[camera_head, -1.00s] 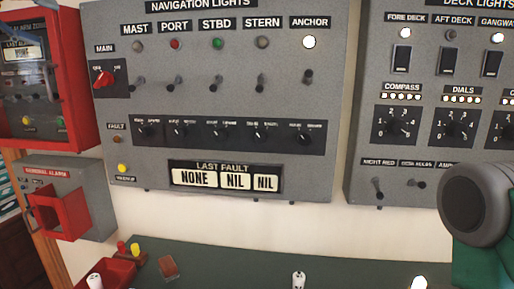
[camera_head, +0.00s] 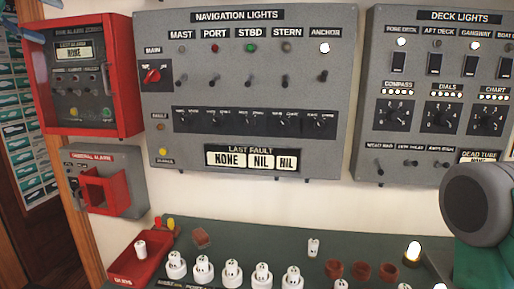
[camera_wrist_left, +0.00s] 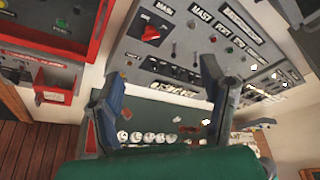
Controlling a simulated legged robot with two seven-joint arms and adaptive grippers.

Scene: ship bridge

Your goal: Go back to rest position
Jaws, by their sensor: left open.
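Beyond the fingers are the navigation lights panel (camera_wrist_left: 185,50) and a row of white knobs. The fingers look apart from the panel. A round grey and green part of my own arm fills the lower right corner of the head view. My right gripper is out of view.
The navigation lights panel (camera_head: 245,87) and deck lights panel (camera_head: 437,145) hang on the wall. A red alarm box (camera_head: 130,75) and general alarm box (camera_head: 132,170) are at left. A green console (camera_head: 240,237) below carries white knobs and a red tray (camera_head: 120,268).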

